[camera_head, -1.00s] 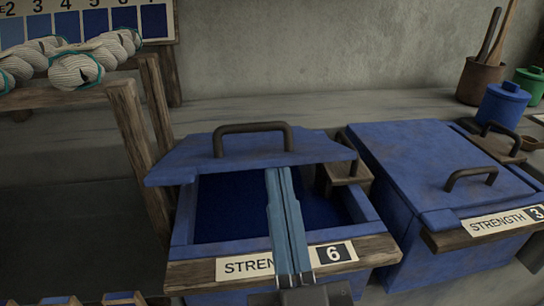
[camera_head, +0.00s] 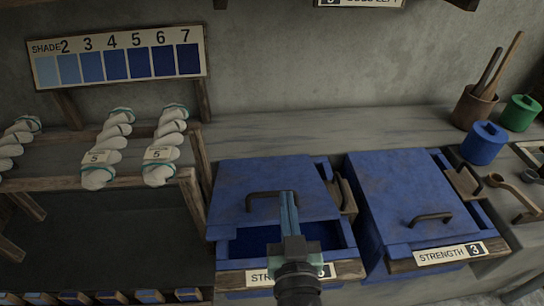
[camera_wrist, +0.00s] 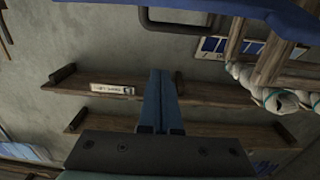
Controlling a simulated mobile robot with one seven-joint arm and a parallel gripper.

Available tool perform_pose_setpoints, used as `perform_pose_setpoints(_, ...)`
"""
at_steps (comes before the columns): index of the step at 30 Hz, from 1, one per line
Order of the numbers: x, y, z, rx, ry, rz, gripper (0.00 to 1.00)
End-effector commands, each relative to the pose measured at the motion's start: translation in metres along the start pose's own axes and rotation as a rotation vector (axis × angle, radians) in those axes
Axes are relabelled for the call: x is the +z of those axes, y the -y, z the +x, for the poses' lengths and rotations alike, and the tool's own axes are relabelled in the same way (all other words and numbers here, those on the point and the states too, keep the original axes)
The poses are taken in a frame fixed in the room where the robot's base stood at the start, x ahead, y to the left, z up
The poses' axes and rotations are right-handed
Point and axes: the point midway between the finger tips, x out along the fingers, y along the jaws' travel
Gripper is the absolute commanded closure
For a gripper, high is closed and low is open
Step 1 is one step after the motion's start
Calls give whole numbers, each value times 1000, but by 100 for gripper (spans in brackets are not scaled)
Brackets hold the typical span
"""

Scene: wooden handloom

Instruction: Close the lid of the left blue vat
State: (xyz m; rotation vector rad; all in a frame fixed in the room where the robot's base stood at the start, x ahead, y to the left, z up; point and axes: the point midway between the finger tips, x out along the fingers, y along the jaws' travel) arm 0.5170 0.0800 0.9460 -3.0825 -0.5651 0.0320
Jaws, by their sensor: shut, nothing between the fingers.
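The left blue vat (camera_head: 222,253) stands in front of me with a strength label on its wooden front rail. Its blue lid (camera_head: 235,180) is partly open: it tilts up towards its front, and dark blue interior (camera_head: 250,240) shows below the lid's front edge. The lid's dark handle (camera_head: 262,194) is near that edge. My gripper (camera_head: 289,195) is shut and empty, its fingers overlapping the lid beside the handle; I cannot tell whether they touch it. In the wrist view the fingers (camera_wrist: 160,85) point up towards the lid's blue edge (camera_wrist: 250,12) and handle (camera_wrist: 170,24).
A second blue vat (camera_head: 400,195), marked strength 3, stands close on the right with its lid shut. A blue pot (camera_head: 483,143), a green pot (camera_head: 520,113) and a tool cup (camera_head: 472,108) stand at back right.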

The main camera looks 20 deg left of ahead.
Motion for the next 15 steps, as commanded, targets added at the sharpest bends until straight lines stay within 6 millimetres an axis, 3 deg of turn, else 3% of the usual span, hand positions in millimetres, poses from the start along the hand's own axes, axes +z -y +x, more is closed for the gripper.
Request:
perform_pose_setpoints(1, -18, 1, 1, -1, 30, -1, 100)
perform_pose_setpoints(15, -23, 20, -2, -28, 245, -14, 100)
